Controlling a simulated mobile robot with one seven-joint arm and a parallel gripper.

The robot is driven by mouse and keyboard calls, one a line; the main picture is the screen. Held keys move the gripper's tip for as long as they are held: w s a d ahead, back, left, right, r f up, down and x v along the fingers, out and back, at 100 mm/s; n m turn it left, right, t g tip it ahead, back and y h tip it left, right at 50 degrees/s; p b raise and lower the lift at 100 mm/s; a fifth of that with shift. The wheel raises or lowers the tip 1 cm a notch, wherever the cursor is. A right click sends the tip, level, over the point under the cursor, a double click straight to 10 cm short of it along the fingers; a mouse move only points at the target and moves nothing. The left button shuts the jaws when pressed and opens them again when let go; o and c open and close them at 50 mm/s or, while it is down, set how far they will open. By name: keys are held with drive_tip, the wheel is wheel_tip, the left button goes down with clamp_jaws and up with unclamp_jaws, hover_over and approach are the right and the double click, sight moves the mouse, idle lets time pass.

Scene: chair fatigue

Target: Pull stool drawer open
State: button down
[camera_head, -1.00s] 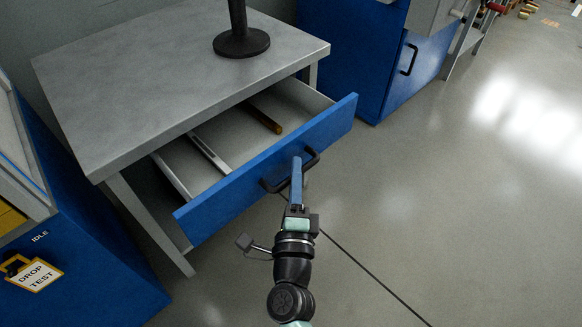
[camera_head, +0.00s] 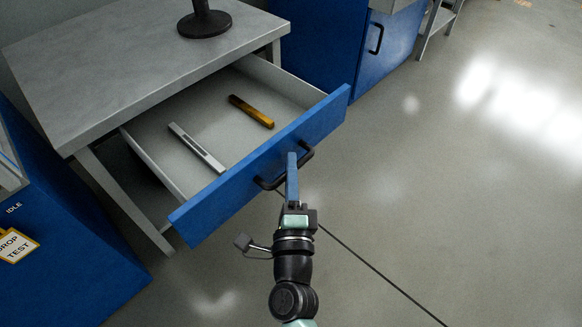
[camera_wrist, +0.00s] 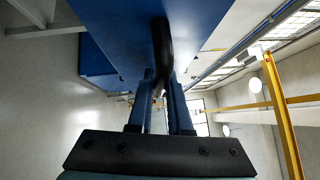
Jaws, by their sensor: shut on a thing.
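The drawer (camera_head: 262,160) has a blue front and a pale interior, and it stands well out from under the grey table top (camera_head: 130,62). Its black bar handle (camera_head: 308,152) is on the front face. My gripper (camera_head: 292,163) is at the middle of that handle, its blue fingers shut on it. In the wrist view my gripper (camera_wrist: 163,88) has its fingers on either side of the black handle (camera_wrist: 162,45), close to the blue drawer front (camera_wrist: 120,30). The fingers partly hide the handle in the head view.
A silver bar (camera_head: 197,148) and a yellow-brown bar (camera_head: 251,111) lie in the drawer. A black round base (camera_head: 204,23) stands on the table. A blue cabinet (camera_head: 330,45) is behind; a blue unit (camera_head: 60,225) is at left. The floor at right is open, with a thin dark line across it.

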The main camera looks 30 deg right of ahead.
drive_tip(key=c, duration=0.8)
unclamp_jaws()
drive_tip(key=shift+c, duration=0.2)
drive_tip(key=shift+s+a, duration=0.1)
drive_tip(key=shift+s, duration=0.05)
drive_tip(key=p+v, duration=0.1)
drive_tip(key=v, duration=1.1)
drive_tip(key=shift+s+p, duration=0.3)
drive_tip(key=shift+a+r, duration=0.1)
drive_tip(key=shift+a, duration=0.05)
